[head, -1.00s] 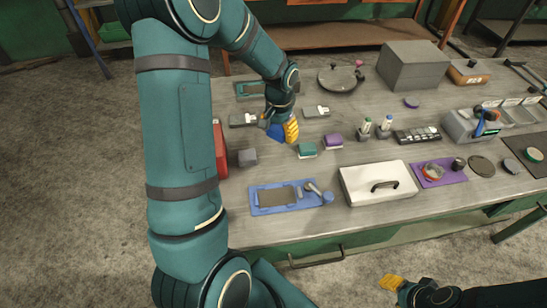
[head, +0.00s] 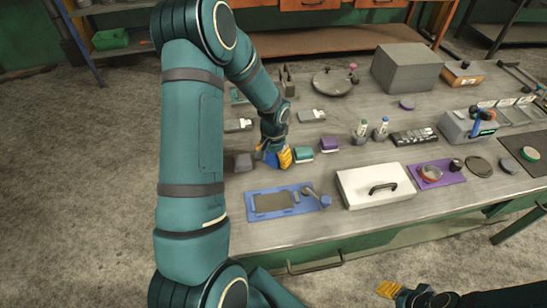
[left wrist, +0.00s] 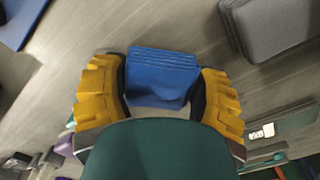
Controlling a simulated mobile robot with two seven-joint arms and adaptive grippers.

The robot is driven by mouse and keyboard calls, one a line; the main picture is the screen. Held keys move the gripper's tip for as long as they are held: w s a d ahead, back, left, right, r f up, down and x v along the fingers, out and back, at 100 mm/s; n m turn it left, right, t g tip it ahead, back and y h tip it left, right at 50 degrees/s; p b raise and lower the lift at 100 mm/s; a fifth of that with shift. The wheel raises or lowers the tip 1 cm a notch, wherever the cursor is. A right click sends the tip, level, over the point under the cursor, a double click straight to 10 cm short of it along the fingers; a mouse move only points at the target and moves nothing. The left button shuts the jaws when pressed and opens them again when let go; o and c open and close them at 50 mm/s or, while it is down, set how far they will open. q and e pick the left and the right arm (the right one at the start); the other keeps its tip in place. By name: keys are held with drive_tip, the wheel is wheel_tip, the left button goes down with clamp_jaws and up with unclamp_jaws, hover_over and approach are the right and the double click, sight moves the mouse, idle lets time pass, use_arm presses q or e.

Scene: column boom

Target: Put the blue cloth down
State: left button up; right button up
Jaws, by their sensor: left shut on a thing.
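The blue cloth (left wrist: 162,75) is a folded pad between the yellow fingers of my left gripper (left wrist: 160,95) in the left wrist view. In the head view the left gripper (head: 276,158) is low over the table's left part, and a bit of the blue cloth (head: 270,159) shows beside its fingers. It is between a grey folded cloth (head: 243,162) on the left and a teal folded cloth (head: 302,154) on the right. I cannot tell whether the blue cloth touches the table. My right gripper (head: 389,289) is at the bottom, off the table's front edge; its fingertips are seen too small to judge.
A purple cloth (head: 329,144) lies right of the teal one. A blue tray (head: 253,207) lies in front, and a white lidded box (head: 352,193) right of it. A pan (head: 334,82) and a grey box (head: 410,66) stand farther back.

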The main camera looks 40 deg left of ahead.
sight(274, 155)
use_arm(q)
drive_tip(key=o, duration=1.2)
drive_tip(key=shift+f, duration=0.15)
drive_tip(key=shift+r, duration=0.45)
wheel_tip(274, 155, up, 12)
drive_tip(key=p, duration=0.1)
drive_tip(key=shift+f+p, duration=0.25)
drive_tip(key=shift+p, duration=0.15)
drive_tip(key=shift+d, duration=0.15)
